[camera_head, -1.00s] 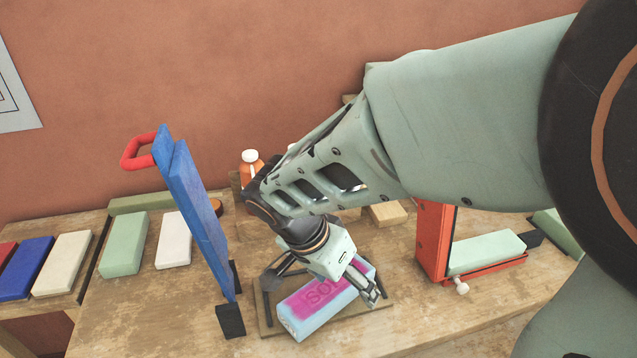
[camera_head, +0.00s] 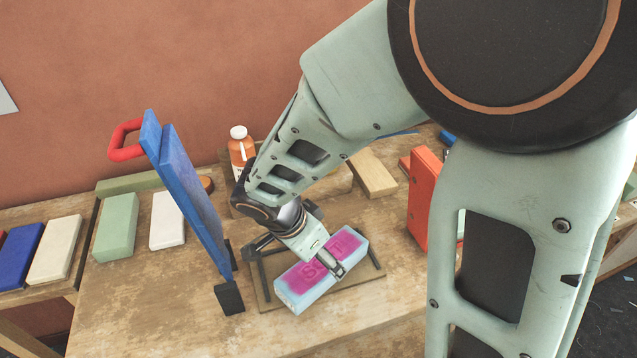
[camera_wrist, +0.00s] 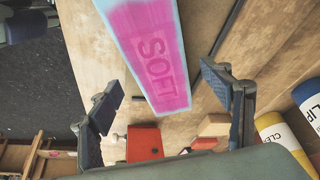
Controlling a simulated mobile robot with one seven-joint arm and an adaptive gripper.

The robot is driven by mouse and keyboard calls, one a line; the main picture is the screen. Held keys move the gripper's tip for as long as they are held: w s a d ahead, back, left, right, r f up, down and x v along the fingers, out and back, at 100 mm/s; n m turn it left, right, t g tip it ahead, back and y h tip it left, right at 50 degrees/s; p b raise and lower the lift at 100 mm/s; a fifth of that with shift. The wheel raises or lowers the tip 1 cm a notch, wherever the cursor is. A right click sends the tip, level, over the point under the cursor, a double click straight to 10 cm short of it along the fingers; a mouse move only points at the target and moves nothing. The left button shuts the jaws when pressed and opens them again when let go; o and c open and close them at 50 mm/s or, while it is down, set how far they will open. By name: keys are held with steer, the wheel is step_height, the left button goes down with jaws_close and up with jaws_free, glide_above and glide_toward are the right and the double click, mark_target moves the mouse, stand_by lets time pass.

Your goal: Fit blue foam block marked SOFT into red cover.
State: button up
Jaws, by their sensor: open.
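The blue foam block (camera_head: 290,296) has a magenta top marked SOFT. It lies flat on a low wooden board (camera_head: 350,284) with dark side strips; the block (camera_wrist: 150,50) also shows in the wrist view. My gripper (camera_head: 300,262) is open over the block, one finger toward each long side. In the wrist view the gripper (camera_wrist: 165,85) has its fingers apart, with a gap to the block on both sides; its height over the block is hard to tell. An upright red piece (camera_head: 422,200), seemingly the red cover, stands to the right, partly hidden by my arm.
A blue panel (camera_head: 192,195) with a red handle (camera_head: 124,140) leans left of the block. An orange bottle (camera_head: 241,150) and a wooden block (camera_head: 373,172) stand behind. Green (camera_head: 116,225), white (camera_head: 167,218) and other blocks lie left. The front left tabletop is clear.

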steer(key=shift+x, duration=1.05)
steer(key=c, duration=1.4)
steer(key=shift+w+r, duration=0.1)
steer(key=shift+r, duration=0.05)
